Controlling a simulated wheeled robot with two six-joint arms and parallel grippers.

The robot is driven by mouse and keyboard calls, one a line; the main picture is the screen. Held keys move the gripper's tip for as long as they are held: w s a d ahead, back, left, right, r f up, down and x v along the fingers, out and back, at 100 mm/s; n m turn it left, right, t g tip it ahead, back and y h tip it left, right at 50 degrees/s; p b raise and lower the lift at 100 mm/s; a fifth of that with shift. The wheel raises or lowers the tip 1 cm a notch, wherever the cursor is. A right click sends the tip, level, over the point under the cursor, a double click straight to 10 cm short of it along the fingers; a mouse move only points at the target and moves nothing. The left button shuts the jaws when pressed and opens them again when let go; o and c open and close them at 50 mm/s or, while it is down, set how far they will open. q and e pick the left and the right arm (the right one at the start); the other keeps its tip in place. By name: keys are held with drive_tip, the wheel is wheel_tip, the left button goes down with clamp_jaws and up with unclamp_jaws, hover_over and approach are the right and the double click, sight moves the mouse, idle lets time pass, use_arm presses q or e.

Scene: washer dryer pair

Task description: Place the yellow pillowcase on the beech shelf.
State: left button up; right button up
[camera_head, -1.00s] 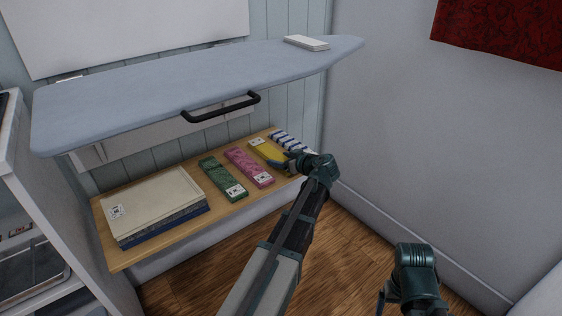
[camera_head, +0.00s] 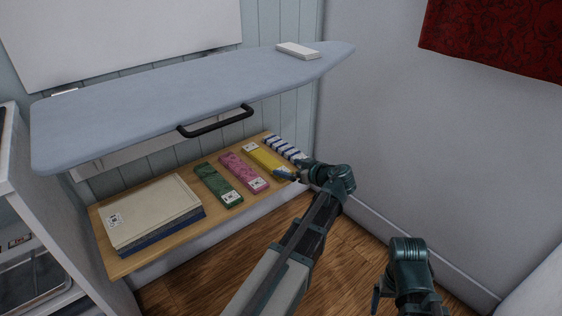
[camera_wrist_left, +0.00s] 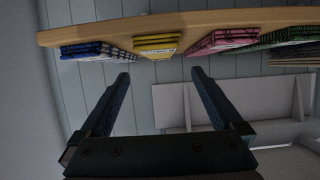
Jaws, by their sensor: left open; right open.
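The yellow pillowcase (camera_head: 264,158) lies folded flat on the beech shelf (camera_head: 150,247), between a pink folded cloth and a blue-and-white striped one. It also shows in the left wrist view (camera_wrist_left: 158,45), resting on the shelf. My left gripper (camera_head: 287,175) is at the front edge of the shelf, by the near end of the yellow pillowcase. In the left wrist view its two fingers (camera_wrist_left: 160,75) are spread, with nothing between them, and the pillowcase is ahead of the gap, apart from the fingertips. My right gripper (camera_head: 378,300) is low at the right, empty.
Pink (camera_head: 243,171), green (camera_head: 217,184) and striped (camera_head: 287,150) cloths and a cream-and-blue stack (camera_head: 150,210) share the shelf. An ironing board (camera_head: 190,95) with a black handle (camera_head: 217,122) overhangs it. A wall closes the right side.

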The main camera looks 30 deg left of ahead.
sight(272, 163)
use_arm(q)
drive_tip(key=shift+p+v, duration=0.4)
drive_tip(key=shift+v, duration=1.2)
drive_tip(key=b+x, duration=0.4)
drive_tip(key=x, duration=0.8)
drive_tip(key=shift+b, duration=0.4)
drive_tip(key=shift+r, duration=0.1)
